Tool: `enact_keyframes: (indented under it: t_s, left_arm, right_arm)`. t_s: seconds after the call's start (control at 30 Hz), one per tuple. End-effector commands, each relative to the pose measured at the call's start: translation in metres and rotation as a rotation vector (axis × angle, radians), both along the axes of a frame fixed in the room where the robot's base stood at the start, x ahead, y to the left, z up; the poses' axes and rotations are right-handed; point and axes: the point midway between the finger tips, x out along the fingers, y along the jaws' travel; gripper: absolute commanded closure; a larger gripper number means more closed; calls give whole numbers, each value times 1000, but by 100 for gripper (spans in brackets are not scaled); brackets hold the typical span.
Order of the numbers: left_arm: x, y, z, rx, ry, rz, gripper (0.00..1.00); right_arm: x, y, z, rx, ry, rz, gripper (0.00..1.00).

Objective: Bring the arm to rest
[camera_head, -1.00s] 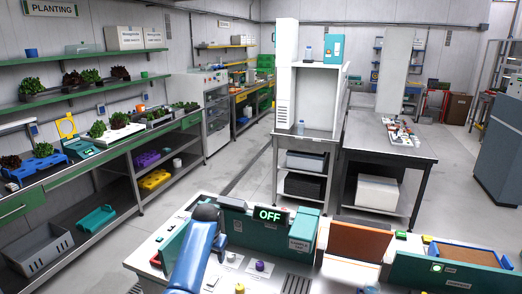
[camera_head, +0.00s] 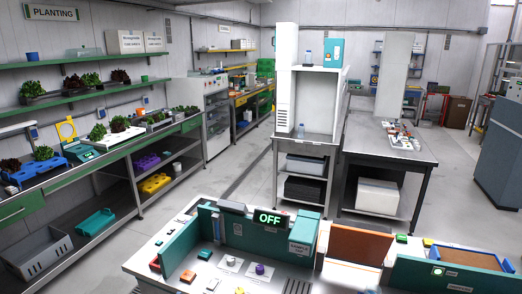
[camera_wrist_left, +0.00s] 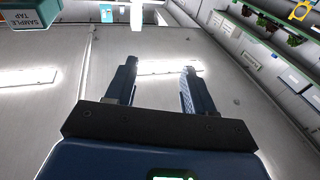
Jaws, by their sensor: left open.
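My left gripper (camera_wrist_left: 158,88) shows in the left wrist view with its two dark blue fingers apart and nothing between them. Behind it are a grey wall and bright light strips. In the head view neither arm nor gripper is in sight. The workbench (camera_head: 150,250) with its teal panels stands in front, and its display (camera_head: 269,218) reads OFF.
Green shelves (camera_head: 75,98) with lettuce plants run along the left wall. A white cabinet (camera_head: 286,95) and a metal table (camera_head: 370,140) stand behind the bench. A "SAMPLE TAP" box (camera_wrist_left: 35,30) shows in the left wrist view. The grey floor between is clear.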

Motion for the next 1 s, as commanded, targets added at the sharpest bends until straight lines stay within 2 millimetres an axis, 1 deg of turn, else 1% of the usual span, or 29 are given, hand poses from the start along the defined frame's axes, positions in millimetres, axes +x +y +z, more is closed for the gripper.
enact_keyframes:
  t_s: [0.03,0.07,0.1,0.17,0.2,0.27,0.3,0.4,0.5,0.6,0.73,0.83,1.0]
  left_arm:
    - [-27,3,-1,-7,-21,3,47]
    - [-41,5,1,-11,-37,4,47]
    - [-60,7,3,-16,-54,5,47]
    - [-87,9,6,-21,-75,8,47]
    - [-105,11,8,-25,-84,9,47]
    - [-131,14,11,-29,-91,14,47]
    - [-148,15,12,-31,-91,17,47]
    - [-186,19,12,-32,-64,24,47]
    - [-217,21,6,-30,-7,32,47]
    - [-242,23,-4,-29,55,37,47]
    - [-266,24,-20,-27,126,44,47]
    - [-275,25,-27,-26,157,47,47]
    - [-276,25,-27,-26,159,47,47]
  right_arm:
    - [0,0,0,0,0,0,14]
    - [0,0,-1,0,0,0,14]
    - [0,0,-1,0,0,0,14]
    - [0,0,-1,0,0,0,14]
    - [0,0,-2,0,0,0,14]
    - [0,0,-2,0,0,0,14]
    - [0,0,-2,0,0,0,14]
    - [0,0,-3,0,0,0,14]
    - [0,0,-4,0,0,0,14]
    - [0,0,-4,0,0,0,14]
    - [0,0,-5,0,0,0,14]
    - [0,0,-5,0,0,0,14]
    - [0,0,-5,0,0,0,14]
